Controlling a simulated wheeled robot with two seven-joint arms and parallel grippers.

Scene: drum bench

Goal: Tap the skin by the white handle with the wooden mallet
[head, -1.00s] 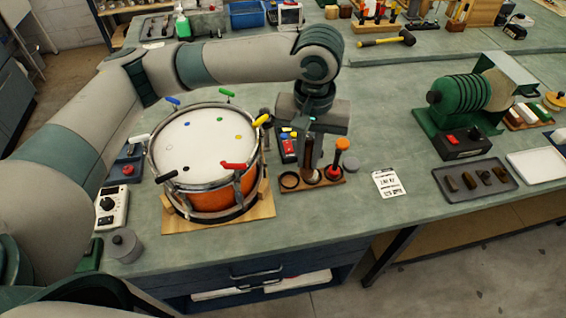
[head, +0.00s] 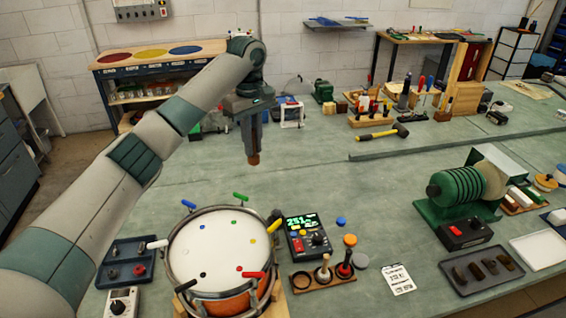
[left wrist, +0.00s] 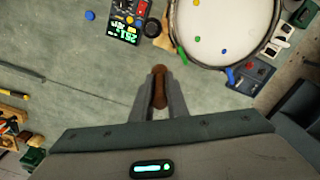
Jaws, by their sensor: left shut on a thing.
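The drum (head: 222,250) has a white skin, an orange shell and coloured handles around its rim, at the lower left of the head view. The white handle (head: 158,244) is on its left side, with a white dot on the skin hard to make out. My left gripper (head: 253,158) is raised above the bench behind the drum, pointing down. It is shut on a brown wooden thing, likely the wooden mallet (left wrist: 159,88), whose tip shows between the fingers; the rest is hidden. The drum skin (left wrist: 222,28) shows at the top of the left wrist view. My right gripper is not in view.
A wooden stand (head: 322,277) holding tools and a meter with a green display (head: 308,235) stand right of the drum. A tray with knobs (head: 126,262) is to its left. The bench between the drum and the yellow-black hammer (head: 384,132) is mostly clear.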

